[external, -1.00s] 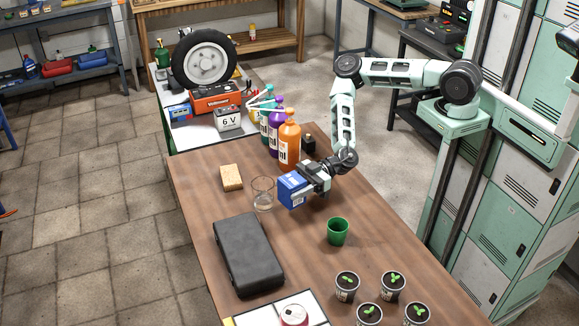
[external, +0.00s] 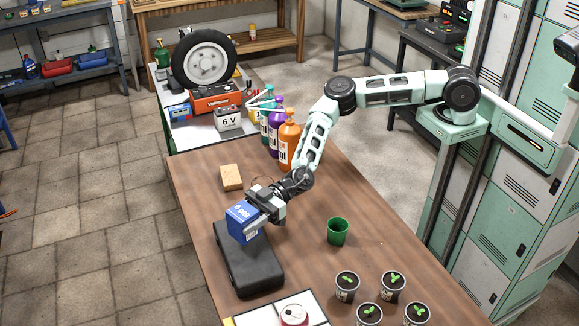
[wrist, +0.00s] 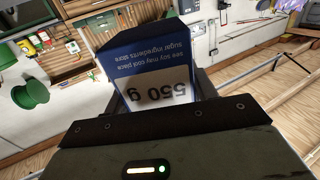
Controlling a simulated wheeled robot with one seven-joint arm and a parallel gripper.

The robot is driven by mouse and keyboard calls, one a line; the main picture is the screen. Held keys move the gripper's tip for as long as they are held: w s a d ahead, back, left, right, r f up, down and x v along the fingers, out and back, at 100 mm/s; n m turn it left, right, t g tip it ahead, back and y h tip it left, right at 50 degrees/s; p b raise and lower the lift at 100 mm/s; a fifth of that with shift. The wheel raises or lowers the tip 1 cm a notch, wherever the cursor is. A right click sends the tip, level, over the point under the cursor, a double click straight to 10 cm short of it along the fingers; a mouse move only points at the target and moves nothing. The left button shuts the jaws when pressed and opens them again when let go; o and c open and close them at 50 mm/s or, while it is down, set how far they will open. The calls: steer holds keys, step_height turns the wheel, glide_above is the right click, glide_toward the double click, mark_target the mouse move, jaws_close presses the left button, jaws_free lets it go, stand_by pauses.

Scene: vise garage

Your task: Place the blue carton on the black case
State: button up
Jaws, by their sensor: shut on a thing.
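The blue carton (external: 242,222) is held in my gripper (external: 256,214), which is shut on it. In the wrist view the carton (wrist: 150,72) sits between the fingers, with its "550 g" label upside down. The black case (external: 249,268) lies flat on the wooden table. In the external view the carton overlaps the far end of the case. I cannot tell whether the carton touches the case or hangs above it. The far part of the case is hidden behind the carton and my gripper.
A tan block (external: 231,177) lies beyond the case, and a clear glass is mostly hidden behind my gripper. A green cup (external: 338,231) stands to the right. Potted seedlings (external: 391,287) and a red can (external: 294,315) are at the near end. Bottles (external: 288,140) stand at the back.

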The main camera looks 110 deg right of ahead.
mark_target(235, 238)
steer(key=shift+f, duration=2.2)
steer(key=o, duration=1.4)
steer(key=shift+f, duration=0.2)
